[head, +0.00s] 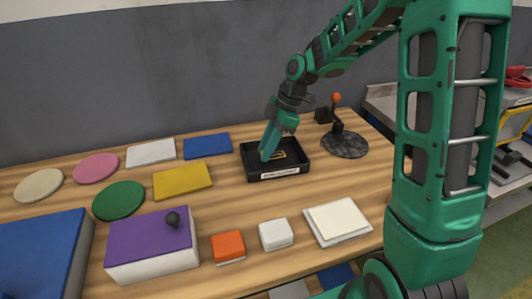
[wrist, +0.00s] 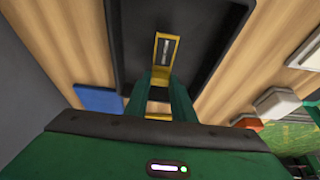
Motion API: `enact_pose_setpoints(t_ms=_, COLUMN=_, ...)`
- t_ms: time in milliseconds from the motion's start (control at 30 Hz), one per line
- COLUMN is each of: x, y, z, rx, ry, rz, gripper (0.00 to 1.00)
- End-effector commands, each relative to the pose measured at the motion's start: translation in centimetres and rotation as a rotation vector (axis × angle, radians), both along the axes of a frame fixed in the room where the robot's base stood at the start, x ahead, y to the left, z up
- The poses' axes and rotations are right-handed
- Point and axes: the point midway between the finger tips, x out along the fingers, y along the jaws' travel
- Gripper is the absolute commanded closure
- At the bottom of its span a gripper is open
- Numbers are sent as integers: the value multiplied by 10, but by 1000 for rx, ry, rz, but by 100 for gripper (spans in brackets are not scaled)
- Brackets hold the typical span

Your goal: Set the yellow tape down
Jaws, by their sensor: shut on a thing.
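My gripper (head: 267,151) reaches down into a black tray (head: 255,176) with a white label on its front, on the wooden table. The yellow tape (wrist: 166,49), yellow with a dark middle and a pale strip, is at the fingertips of my gripper (wrist: 161,78) in the wrist view. The gripper is shut on it. In the head view only a small yellow and dark part of the tape (head: 281,155) shows beside the fingers, inside the tray's outline. Whether it touches the tray floor cannot be told.
Behind the tray's right side stands a red-knobbed lever (head: 337,110) near a dark round disc (head: 345,145). Left of the tray lie a blue mat (head: 207,146) and a yellow mat (head: 182,181). A purple-topped box (head: 150,238), orange block (head: 228,246) and white block (head: 276,234) stand in front.

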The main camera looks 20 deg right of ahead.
Motion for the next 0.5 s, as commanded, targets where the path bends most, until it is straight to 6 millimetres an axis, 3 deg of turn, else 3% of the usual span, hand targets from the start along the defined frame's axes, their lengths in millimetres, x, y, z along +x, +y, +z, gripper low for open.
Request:
enact_pose_setpoints(t_ms=133, x=-1, y=0, z=-17, rx=0, ry=2, rz=0, gripper=98)
enact_pose_setpoints(t_ms=467, x=0, y=0, z=-19, rx=0, ry=0, rz=-1, gripper=98)
enact_pose_setpoints(t_ms=500, x=0, y=0, z=-20, rx=0, ry=-1, rz=-1, gripper=73)
